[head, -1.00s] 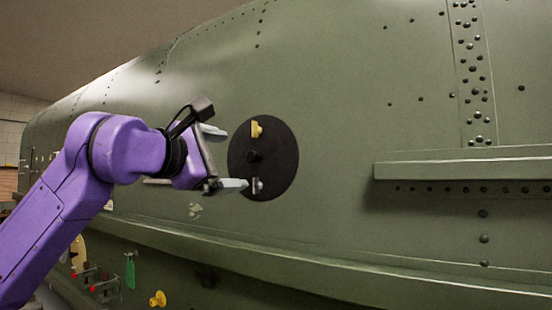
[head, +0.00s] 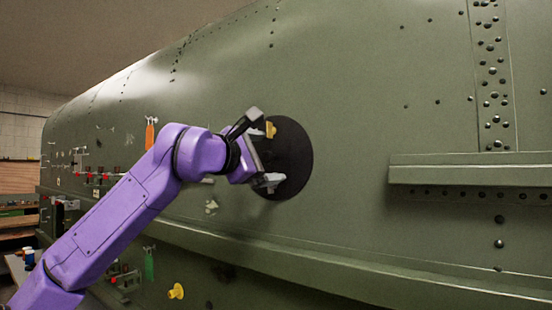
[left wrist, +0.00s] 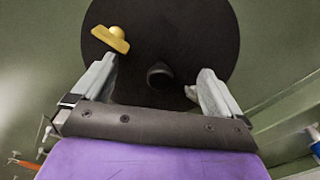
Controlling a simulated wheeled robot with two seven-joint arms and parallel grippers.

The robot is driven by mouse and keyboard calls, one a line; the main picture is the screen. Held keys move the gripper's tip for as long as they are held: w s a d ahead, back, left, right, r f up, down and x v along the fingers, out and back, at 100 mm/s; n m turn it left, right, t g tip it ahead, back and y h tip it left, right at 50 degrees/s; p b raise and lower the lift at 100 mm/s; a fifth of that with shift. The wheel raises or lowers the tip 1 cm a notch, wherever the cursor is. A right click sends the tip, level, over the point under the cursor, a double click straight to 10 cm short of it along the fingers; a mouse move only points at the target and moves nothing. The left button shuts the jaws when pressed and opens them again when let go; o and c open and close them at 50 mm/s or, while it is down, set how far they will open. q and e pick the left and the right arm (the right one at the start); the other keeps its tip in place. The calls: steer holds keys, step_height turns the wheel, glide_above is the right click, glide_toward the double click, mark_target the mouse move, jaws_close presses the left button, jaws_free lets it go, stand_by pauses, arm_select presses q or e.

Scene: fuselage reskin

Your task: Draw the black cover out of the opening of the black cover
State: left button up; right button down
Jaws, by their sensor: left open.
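The round black cover (head: 297,160) sits on the green fuselage side in the head view. It fills the upper middle of the left wrist view (left wrist: 195,35). A dark round knob (left wrist: 159,75) stands out at its middle, and a yellow latch (left wrist: 112,37) is near its edge. My left gripper (head: 270,182) is open in front of the cover. In the left wrist view its two fingers (left wrist: 152,80) stand apart on either side of the knob, with a gap to each. The arm hides the cover's left part in the head view. My right gripper is not in view.
A ledge (head: 470,172) juts from the fuselage at right, and a long lip (head: 330,260) runs below the cover. Tools with orange (head: 150,133) and green (head: 149,264) handles hang at left. A yellow piece (head: 176,291) is low down.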

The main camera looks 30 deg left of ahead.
arm_select(q)
steer(key=shift+w+f, duration=0.1)
steer(key=shift+w, duration=0.1)
jaws_close()
steer(key=shift+s+f, duration=0.1)
steer(key=shift+s, duration=0.15)
steer(key=shift+s+a+b, duration=0.15)
steer(key=shift+s+b, duration=0.2)
steer(key=shift+s, duration=0.55)
steer(key=shift+s, duration=0.1)
